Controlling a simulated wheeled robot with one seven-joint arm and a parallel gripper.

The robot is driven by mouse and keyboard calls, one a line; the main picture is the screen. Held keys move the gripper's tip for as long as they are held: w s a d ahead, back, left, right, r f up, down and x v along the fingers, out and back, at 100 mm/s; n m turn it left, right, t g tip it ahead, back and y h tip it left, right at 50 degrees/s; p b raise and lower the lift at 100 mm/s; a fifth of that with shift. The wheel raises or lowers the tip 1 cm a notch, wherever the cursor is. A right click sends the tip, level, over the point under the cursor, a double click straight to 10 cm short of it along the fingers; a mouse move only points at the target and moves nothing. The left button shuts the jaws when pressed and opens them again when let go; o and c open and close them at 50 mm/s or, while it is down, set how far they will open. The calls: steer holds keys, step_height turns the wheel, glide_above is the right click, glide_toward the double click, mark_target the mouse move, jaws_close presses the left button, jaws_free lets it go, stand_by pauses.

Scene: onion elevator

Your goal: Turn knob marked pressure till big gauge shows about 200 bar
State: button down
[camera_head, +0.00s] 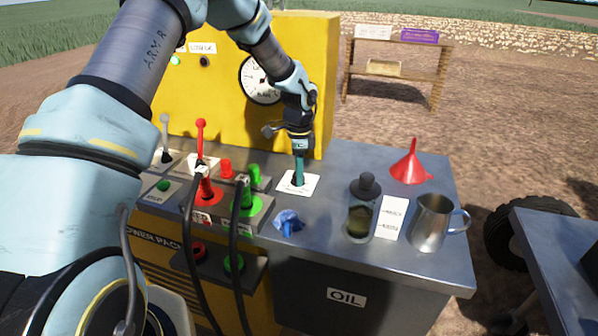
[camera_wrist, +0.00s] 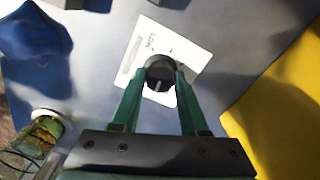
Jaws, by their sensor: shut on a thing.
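The black knob (camera_wrist: 159,80) stands on a white label plate (camera_wrist: 138,52) in the wrist view. A pale line marks its top. Only part of the label's lettering shows, and I cannot read it surely. My gripper (camera_wrist: 160,82) has its two green fingers shut on the knob from both sides. In the head view my gripper (camera_head: 298,182) points down at the white plate (camera_head: 312,184) on the grey bench, and hides the knob. The big round gauge (camera_head: 262,82) is on the yellow panel. My arm covers its right part, and I cannot read its value.
Red-handled (camera_head: 201,125) and grey levers stand left of my gripper, with red and green couplings and black hoses. A blue cloth (camera_head: 288,222), an oil bottle (camera_head: 361,212), a metal jug (camera_head: 431,222) and a red funnel (camera_head: 410,165) stand on the bench. The yellow panel (camera_head: 325,100) rises close behind.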

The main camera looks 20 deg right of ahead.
steer(key=shift+d+m, duration=0.1)
steer(key=shift+m, duration=1.1)
steer(key=shift+c, duration=2.1)
jaws_free()
step_height(320, 180, up, 11)
steer(key=b, duration=0.2)
